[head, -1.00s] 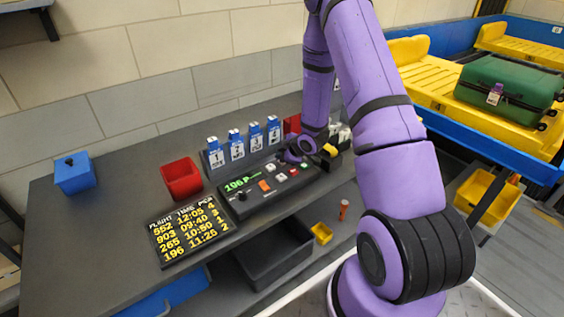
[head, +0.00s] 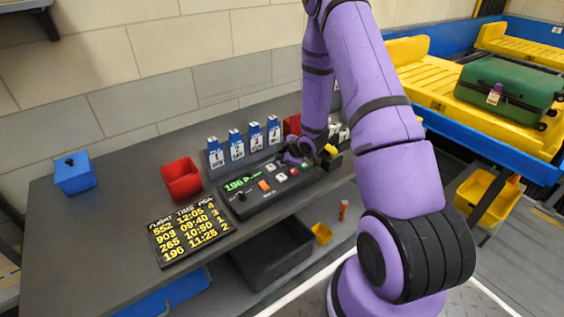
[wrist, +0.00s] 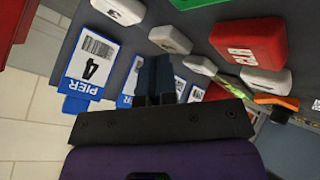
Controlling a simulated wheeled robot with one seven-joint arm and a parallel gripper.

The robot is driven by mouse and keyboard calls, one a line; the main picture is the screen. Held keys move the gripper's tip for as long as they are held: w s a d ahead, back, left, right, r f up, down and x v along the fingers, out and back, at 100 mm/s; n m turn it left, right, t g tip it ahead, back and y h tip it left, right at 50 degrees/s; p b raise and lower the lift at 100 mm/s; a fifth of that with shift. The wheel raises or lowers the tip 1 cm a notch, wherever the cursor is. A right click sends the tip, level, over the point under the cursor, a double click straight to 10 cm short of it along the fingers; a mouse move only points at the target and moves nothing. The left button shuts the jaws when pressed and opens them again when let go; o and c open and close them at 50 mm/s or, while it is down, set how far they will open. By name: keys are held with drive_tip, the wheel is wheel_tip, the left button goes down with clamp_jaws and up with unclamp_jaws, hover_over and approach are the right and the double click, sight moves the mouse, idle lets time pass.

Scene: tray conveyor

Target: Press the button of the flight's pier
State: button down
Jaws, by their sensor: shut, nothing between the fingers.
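The dark button panel (head: 268,192) lies on the grey counter, its green display (head: 236,184) reading 196 P and a last mark I cannot read. White buttons (head: 281,177) and an orange one (head: 264,184) show on it. The flight board (head: 190,230) lists flight 196 at 11:25, with 2 in the last column. My gripper (head: 301,156) is over the panel's far right end. In the wrist view my gripper (wrist: 161,82) is shut and empty, near white buttons marked 3 (wrist: 118,10) and 4 (wrist: 169,40); contact cannot be told.
Blue pier cards numbered 1 to 4 (head: 236,146) stand behind the panel. A red bin (head: 182,180) and a blue box (head: 75,173) are on the counter's left. A large red block (wrist: 248,43) is in the wrist view. A green suitcase (head: 508,86) lies on a yellow tray.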

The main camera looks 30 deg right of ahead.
drive_tip(key=shift+f, duration=0.15)
idle(0.5)
drive_tip(key=shift+r, duration=0.9)
drive_tip(key=shift+r, duration=2.5)
